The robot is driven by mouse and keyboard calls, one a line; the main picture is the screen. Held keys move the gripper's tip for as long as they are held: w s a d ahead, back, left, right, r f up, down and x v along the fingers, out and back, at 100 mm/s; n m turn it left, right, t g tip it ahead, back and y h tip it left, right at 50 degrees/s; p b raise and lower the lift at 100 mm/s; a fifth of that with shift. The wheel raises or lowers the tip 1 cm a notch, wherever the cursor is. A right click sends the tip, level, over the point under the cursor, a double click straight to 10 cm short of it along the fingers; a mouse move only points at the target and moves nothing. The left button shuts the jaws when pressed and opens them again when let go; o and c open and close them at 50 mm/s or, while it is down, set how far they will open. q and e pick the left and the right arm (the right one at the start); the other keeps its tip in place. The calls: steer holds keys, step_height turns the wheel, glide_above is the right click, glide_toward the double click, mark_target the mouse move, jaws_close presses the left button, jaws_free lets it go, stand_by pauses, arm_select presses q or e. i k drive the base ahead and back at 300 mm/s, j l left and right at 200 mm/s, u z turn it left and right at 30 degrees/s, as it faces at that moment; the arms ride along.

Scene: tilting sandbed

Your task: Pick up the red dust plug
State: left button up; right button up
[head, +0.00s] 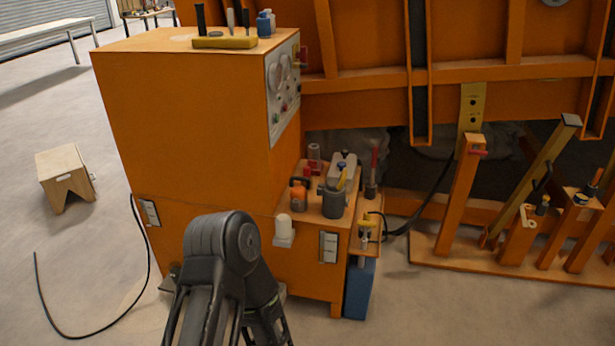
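I cannot tell for certain which red item is the red dust plug. Small red pieces (314,166) sit at the back of the low orange shelf (311,207), beside an upright reddish cylinder (314,151). Another red piece (478,152) shows near the top of an orange post at right. A dark grey arm of mine rises from the bottom edge in front of the orange cabinet (190,120), well apart from these red items. No gripper fingers show.
A blue container (359,290) stands below. A black cable (425,205) runs right. Open floor lies left, with a wooden stool (64,175).

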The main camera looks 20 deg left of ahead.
mark_target(306, 170)
steer(key=i+l+u, duration=0.15)
steer(key=i+l, duration=0.2)
steer(key=i, duration=0.4)
steer(key=i+l+u, duration=0.2)
steer(key=i+l, duration=0.3)
steer(key=i, duration=0.25)
steer(key=i+l+u, duration=0.15)
steer(key=i+l, duration=0.4)
steer(key=i, duration=0.15)
